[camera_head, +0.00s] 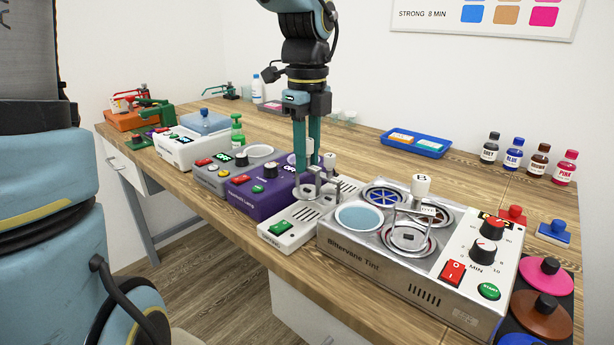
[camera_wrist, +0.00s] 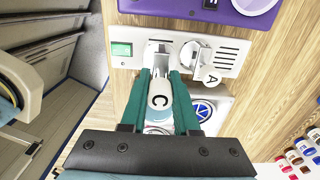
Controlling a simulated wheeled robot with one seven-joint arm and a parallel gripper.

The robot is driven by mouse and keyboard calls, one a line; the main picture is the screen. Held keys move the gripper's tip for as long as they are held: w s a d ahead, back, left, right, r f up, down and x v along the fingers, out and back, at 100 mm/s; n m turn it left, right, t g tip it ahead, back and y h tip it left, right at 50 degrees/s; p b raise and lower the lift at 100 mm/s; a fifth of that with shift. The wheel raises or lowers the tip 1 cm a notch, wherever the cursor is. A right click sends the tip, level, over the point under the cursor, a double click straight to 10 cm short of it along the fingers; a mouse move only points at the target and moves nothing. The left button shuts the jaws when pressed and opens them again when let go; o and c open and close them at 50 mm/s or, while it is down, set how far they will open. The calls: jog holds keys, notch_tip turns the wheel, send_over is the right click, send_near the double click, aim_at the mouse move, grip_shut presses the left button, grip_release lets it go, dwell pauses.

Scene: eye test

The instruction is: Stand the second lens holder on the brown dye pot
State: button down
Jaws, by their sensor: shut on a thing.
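My gripper (camera_head: 308,165) is shut on a lens holder with a white knob marked C (camera_wrist: 158,101). The holder's metal frame (camera_head: 313,190) is at or just above the slotted grey unit; I cannot tell if it touches. Holder A (camera_wrist: 211,75) stands on that unit, right beside C in the wrist view. Holder B (camera_head: 421,185) stands upright on the steel tint machine (camera_head: 345,248). That machine has several round openings, one with light blue liquid (camera_head: 360,218), one with blue showing (camera_head: 385,196). A brown knobbed disc (camera_head: 541,308), like a lid, lies at front right.
The slotted grey unit (camera_head: 276,228) sits left of the tint machine, beside a purple unit (camera_head: 262,203). A pink knobbed disc (camera_head: 545,268) lies near the brown one. Dye bottles (camera_head: 513,153) and a blue tray (camera_head: 398,148) stand behind, with bare wood between.

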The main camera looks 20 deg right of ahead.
aim_at(308, 140)
notch_tip(308, 140, up, 4)
jog(key=shift+d+r, duration=0.1)
jog(key=s+d+r+p, duration=0.1)
jog(key=s+d+p, duration=0.2)
jog(key=s+d, duration=0.45)
jog(key=s+d+p, duration=0.4)
jog(key=s+d, duration=0.1)
jog(key=d, duration=0.5)
jog(key=shift+s+d+f+b, duration=0.1)
jog(key=shift+s+f+b, duration=0.1)
jog(key=shift+f+b, duration=0.55)
jog(key=shift+s+d+f+b, duration=0.15)
jog(key=shift+f+b, duration=0.35)
jog(key=shift+f, duration=0.4)
jog(key=shift+s+f+b, duration=0.2)
jog(key=shift+f+b, duration=0.4)
jog(key=shift+f, duration=0.25)
jog(key=shift+f, duration=0.25)
jog(key=shift+c, duration=1.3)
grip_release()
jog(key=shift+r, duration=0.1)
